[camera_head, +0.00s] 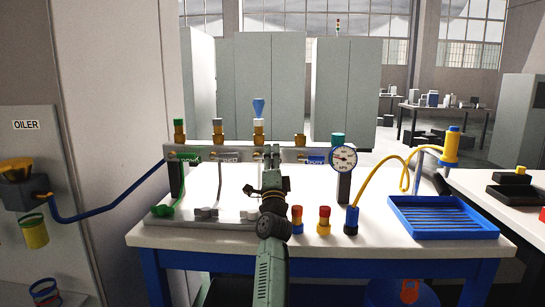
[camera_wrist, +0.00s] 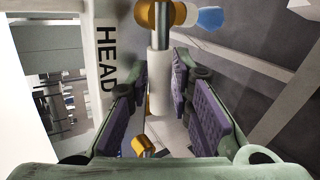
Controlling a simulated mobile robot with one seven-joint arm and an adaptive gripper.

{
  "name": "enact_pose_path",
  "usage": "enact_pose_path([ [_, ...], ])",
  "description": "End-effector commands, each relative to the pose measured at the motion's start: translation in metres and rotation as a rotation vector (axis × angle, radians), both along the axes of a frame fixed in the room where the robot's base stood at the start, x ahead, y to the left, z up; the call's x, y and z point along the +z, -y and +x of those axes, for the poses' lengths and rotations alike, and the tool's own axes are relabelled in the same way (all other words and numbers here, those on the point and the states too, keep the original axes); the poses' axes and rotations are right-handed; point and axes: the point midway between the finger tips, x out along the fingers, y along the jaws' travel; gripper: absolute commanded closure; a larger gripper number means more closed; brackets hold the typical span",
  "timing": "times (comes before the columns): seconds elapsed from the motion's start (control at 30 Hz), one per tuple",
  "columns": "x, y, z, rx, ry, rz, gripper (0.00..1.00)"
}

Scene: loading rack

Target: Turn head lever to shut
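The head lever (camera_wrist: 160,92) shows in the wrist view as a pale round bar running from a brass valve (camera_wrist: 146,14). Beside the valve is the black HEAD label (camera_wrist: 106,60) on a white strip. My gripper (camera_wrist: 160,75) has its purple-padded fingers on either side of the bar. A gap shows on the left side; whether the right pad touches cannot be told. My gripper hides the lever there.
More brass valves (camera_head: 180,132) stand along the manifold. A pressure gauge (camera_head: 343,158) is right of my gripper. Red-topped fittings (camera_head: 324,220), a yellow hose (camera_head: 376,166) and a blue tray (camera_head: 443,217) stand on the white bench. An oiler panel (camera_head: 28,150) is at left.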

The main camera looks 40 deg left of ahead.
Motion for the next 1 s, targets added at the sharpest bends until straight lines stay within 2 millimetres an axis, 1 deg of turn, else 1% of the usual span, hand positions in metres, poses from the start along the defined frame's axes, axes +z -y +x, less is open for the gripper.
enact_pose_path([
  [0.03,0.000,0.000,0.000,0.001,0.000,-0.001,0.74],
  [0.2,0.000,-0.001,-0.001,0.002,0.000,-0.001,0.65],
  [0.47,-0.001,-0.001,-0.001,0.002,0.000,-0.002,0.65],
  [0.57,-0.004,0.001,-0.005,0.003,-0.001,-0.001,0.65],
  [0.67,-0.012,0.006,-0.013,0.004,-0.002,-0.002,0.65],
  [0.77,-0.023,0.016,-0.026,0.002,-0.001,-0.003,0.65],
  [1.0,-0.050,0.041,-0.061,0.002,0.000,-0.004,0.65],
])
